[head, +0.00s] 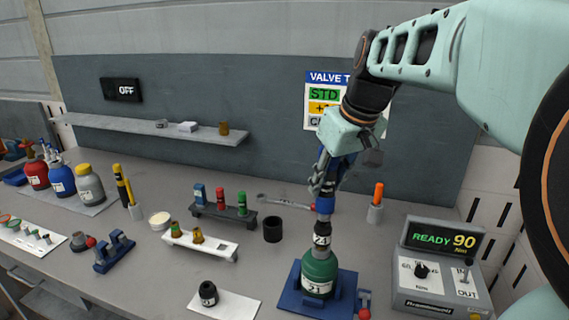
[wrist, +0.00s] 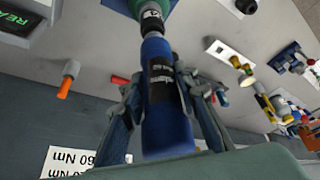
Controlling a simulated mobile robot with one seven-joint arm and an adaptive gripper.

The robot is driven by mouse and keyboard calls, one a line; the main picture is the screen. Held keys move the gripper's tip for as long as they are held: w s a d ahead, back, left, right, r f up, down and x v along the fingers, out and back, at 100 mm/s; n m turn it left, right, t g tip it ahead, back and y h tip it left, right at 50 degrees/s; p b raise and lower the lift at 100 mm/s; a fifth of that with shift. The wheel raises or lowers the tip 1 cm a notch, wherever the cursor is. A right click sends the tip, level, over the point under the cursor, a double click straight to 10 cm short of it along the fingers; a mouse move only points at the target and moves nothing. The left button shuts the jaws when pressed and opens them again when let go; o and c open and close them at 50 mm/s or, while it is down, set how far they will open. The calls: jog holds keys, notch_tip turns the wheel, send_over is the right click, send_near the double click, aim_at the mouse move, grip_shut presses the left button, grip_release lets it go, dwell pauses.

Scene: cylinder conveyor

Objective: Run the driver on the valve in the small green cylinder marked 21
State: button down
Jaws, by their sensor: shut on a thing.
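The small green cylinder (head: 320,268), labelled 21, stands upright in a blue holder (head: 345,293) on the bench. My gripper (head: 326,188) is above it, shut on a blue driver (head: 325,206). The driver's blue body also shows between the fingers in the wrist view (wrist: 165,105). A dark socket marked 21 (head: 321,240) is at the driver's lower end, right over the cylinder's neck. The driver looks close to upright. The valve is hidden under the socket, so I cannot tell how fully they fit together.
The controller (head: 440,265) at right reads READY 90 Nm and has a knob and an IN/OUT switch. A black socket (head: 208,293) sits on a white plate at front left. An orange-handled tool (head: 378,195) stands behind. Racks and larger cylinders fill the left.

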jog(key=shift+s+f+b, duration=0.1)
jog(key=shift+f+b, duration=1)
jog(key=shift+f, duration=0.1)
dwell(4.4)
jog(key=shift+r, duration=0.2)
notch_tip(320, 180, up, 6)
jog(key=p, duration=0.4)
jog(key=shift+p, duration=0.4)
jog(key=shift+w, duration=0.2)
dwell(0.4)
